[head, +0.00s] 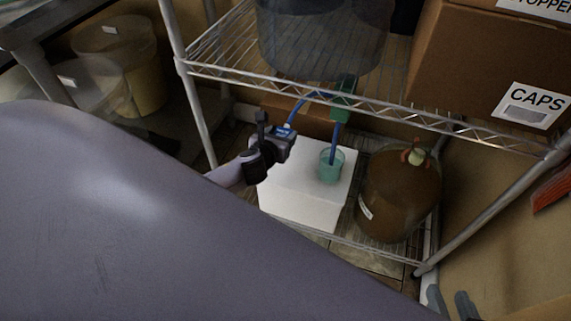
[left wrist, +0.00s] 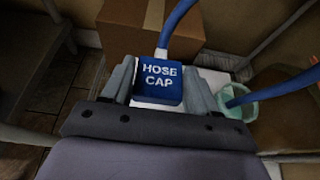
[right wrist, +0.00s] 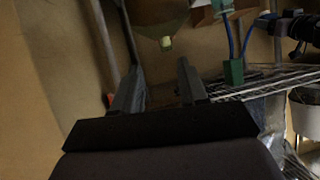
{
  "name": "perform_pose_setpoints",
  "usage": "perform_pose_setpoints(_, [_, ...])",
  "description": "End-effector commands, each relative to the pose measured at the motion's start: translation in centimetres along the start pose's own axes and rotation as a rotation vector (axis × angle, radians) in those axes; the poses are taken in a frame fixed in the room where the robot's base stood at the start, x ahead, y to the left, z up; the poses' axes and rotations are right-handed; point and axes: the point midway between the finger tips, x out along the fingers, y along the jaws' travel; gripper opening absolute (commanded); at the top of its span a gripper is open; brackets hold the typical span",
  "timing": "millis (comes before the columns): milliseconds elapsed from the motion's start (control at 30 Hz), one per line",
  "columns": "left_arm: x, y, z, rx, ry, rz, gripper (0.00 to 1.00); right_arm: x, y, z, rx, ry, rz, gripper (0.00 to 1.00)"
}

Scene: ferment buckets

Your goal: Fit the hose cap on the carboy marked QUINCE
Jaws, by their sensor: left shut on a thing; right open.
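The blue hose cap (left wrist: 157,88), lettered HOSE CAP, is between the fingers of my left gripper (left wrist: 160,85), which is shut on it. In the head view my left gripper (head: 284,140) holds the cap above the left part of a white block. A brown carboy (head: 397,195) stands right of the block on the lower shelf. Its neck (head: 416,157) is pale with reddish pieces around it; its label (head: 366,208) is too small to read. My right gripper (right wrist: 157,88) is open and empty; the carboy's pale neck (right wrist: 166,43) shows beyond its fingers.
A blue hose runs from the cap through a green clip (head: 343,98) on the upper shelf's edge into a green cup (head: 330,166) on the white block (head: 290,205). The upper shelf, with a large bucket (head: 320,35) and a CAPS box (head: 490,70), overhangs this space.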

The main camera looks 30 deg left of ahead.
Motion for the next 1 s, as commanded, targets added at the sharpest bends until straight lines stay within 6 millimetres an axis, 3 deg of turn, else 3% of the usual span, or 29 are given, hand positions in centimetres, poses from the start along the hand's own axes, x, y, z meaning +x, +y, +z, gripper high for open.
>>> perform_pose_setpoints(400, [0.4,0.1,-0.7,0.000,-0.001,0.001,0.29,0.2,-0.1,0.1,0.001,0.003,-0.005,0.43])
perform_pose_setpoints(700, [2.0,0.1,-4.6,-0.002,0.000,0.000,0.29,2.0,-1.7,0.6,0.095,0.042,-0.088,0.43])
perform_pose_setpoints(1000, [2.6,0.1,-6.2,-0.001,0.000,0.001,0.29,2.6,-2.5,0.5,0.143,0.058,-0.135,0.43])
